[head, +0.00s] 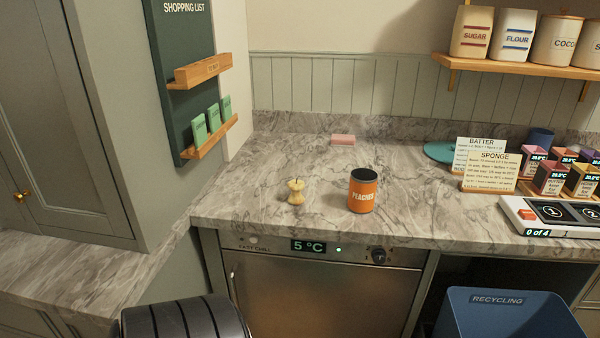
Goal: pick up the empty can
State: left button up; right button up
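An orange can (363,191) labelled "PEACHES" stands upright on the grey marbled counter (260,218), near its front edge. Its top is dark and looks open, but I cannot see down to the bottom of the inside. Neither of my grippers shows in the head view, and nothing touches the can.
An apple core (296,191) stands left of the can. A pink block (343,140) lies behind. Recipe cards (487,171), small boxes (550,177) and a scale (520,216) crowd the right. Below are a fridge (320,290) and a blue recycling bin (505,315).

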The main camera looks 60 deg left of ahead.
aim_at(362, 181)
jog(key=u, duration=1.5)
